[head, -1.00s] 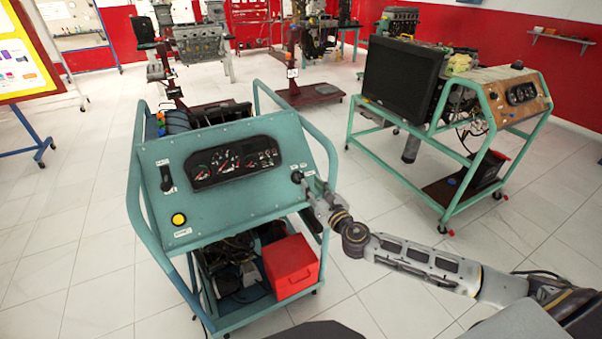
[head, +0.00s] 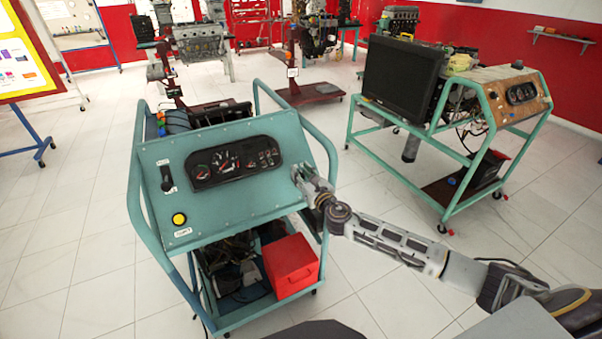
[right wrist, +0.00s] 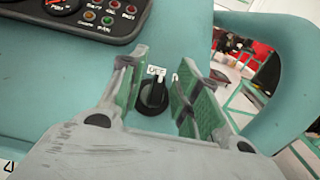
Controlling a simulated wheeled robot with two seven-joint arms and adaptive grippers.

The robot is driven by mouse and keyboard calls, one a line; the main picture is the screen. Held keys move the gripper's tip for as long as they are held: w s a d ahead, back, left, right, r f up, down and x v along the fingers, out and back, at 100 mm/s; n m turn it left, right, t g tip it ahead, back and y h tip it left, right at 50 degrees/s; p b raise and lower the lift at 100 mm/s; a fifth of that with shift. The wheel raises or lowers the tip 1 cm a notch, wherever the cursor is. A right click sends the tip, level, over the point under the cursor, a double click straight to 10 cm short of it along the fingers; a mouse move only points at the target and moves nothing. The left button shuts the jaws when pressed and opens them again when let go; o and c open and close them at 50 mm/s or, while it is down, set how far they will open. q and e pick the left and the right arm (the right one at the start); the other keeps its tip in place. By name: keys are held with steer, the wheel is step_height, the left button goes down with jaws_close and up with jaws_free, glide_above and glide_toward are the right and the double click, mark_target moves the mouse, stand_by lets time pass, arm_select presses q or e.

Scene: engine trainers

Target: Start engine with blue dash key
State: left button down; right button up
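The blue-green dash panel (head: 235,205) sits on a trainer frame at the left of the head view. Its key switch, a black round knob (right wrist: 152,97) with a small white label behind it, shows in the right wrist view. My right gripper (right wrist: 156,78) is open, with one green-padded finger on each side of the knob and visible gaps between. In the head view my right gripper (head: 305,180) is at the panel's right edge and hides the key switch. My left gripper is not in view.
The panel also bears a gauge cluster (head: 237,161), a black lever switch (head: 167,178) and a yellow button (head: 179,219). A tubular rail (head: 318,135) curves close to the gripper's right. A red box (head: 291,266) sits below. A second trainer (head: 402,80) stands at right.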

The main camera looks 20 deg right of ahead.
steer(key=shift+w, duration=0.3)
steer(key=shift+c, duration=0.5)
jaws_close()
